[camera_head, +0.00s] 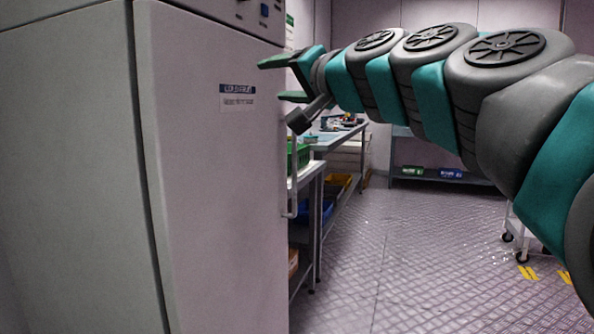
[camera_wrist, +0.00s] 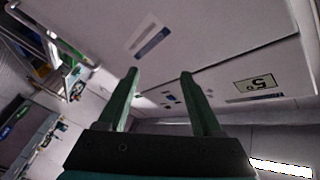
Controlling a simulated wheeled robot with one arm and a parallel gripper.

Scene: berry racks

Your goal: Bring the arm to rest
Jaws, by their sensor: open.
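My arm reaches in from the right in the head view, and my gripper (camera_head: 275,80) is at the upper middle, beside the front of a tall white cabinet. The two green fingers are apart with nothing between them. In the wrist view my gripper (camera_wrist: 160,80) also shows open and empty, its fingers pointing toward the cabinet's white front. The cabinet (camera_head: 215,190) carries a "COLD FRUIT" label (camera_head: 238,89) and has a vertical handle (camera_head: 293,170) at the door's right edge. The door looks shut. I cannot tell whether the fingers touch the cabinet.
A steel bench (camera_head: 335,138) with a green crate (camera_head: 299,156) stands behind the cabinet. Blue and yellow bins sit on its lower shelf. A shelf (camera_head: 440,182) stands at the back wall and a white wheeled cart (camera_head: 525,232) at the right. The patterned floor (camera_head: 410,260) between is clear.

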